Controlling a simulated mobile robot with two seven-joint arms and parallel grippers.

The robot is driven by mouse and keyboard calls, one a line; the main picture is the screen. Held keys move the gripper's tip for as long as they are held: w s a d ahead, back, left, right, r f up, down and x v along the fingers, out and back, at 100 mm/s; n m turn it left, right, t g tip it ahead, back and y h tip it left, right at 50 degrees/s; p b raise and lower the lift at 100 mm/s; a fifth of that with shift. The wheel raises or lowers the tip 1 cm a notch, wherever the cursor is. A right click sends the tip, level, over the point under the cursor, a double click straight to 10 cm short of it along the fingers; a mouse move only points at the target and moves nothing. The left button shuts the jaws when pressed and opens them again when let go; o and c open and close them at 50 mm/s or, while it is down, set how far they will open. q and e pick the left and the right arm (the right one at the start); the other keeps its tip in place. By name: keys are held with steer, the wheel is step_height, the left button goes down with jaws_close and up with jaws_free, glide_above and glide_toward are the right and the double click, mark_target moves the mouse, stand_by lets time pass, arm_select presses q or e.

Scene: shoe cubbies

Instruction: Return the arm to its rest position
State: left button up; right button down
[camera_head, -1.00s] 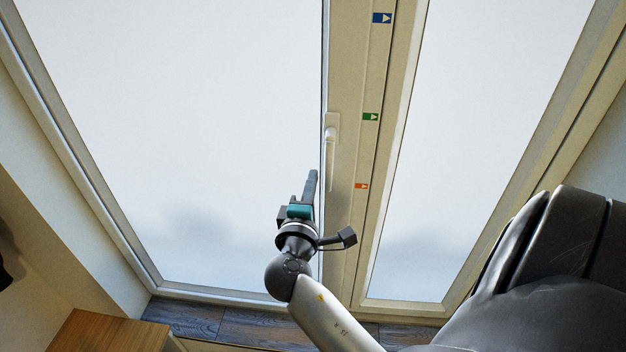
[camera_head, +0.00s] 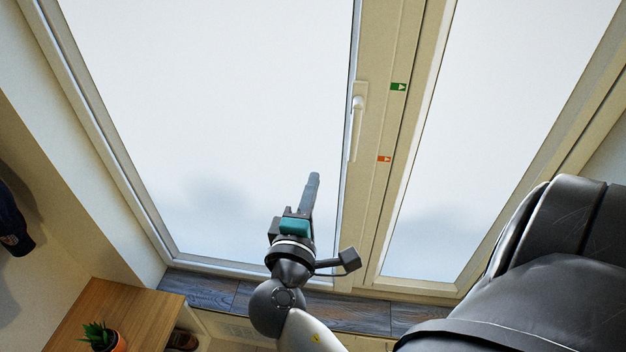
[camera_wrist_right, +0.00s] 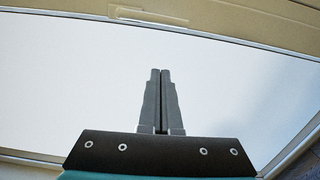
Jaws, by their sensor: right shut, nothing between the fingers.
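My right gripper (camera_head: 313,181) is raised in front of the large window, with its fingers pointing up. In the right wrist view its two fingers (camera_wrist_right: 160,75) are side by side and shut, with nothing between them. Its arm comes up from the bottom of the head view. The large dark grey shape at the lower right of the head view is part of my own body. My left gripper is not in view.
The window's white handle (camera_head: 357,122) is on the frame, up and right of the gripper. A wooden cabinet (camera_head: 88,310) with a potted plant (camera_head: 101,337) stands at lower left. A dark sill (camera_head: 217,293) runs below the window.

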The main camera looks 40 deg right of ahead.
steer(key=w+a+f+n+y+b, duration=0.1)
steer(key=a+f+y+b, duration=0.2)
steer(key=f, duration=0.9)
steer(key=w+a+f+n+y, duration=0.15)
steer(key=a+f+y, duration=0.25)
steer(key=f, duration=0.7)
steer(key=s+a+f+g+y+b, duration=0.15)
steer(key=s+f, duration=0.25)
steer(key=f, duration=0.5)
steer(key=s+a+f+g+y+b, duration=0.1)
steer(key=s+a+f+g+y, duration=0.15)
steer(key=f, duration=0.65)
steer(key=s+f+m+g+y+b, duration=0.1)
steer(key=s+f+m+g+b, duration=0.1)
steer(key=s+f, duration=0.8)
steer(key=s+d+f+m+g+y+b, duration=0.1)
steer(key=s+f+m+g, duration=0.3)
steer(key=s+f, duration=0.7)
steer(key=s+m+y+b, duration=0.1)
steer(key=s+m, duration=0.1)
steer(key=s, duration=0.4)
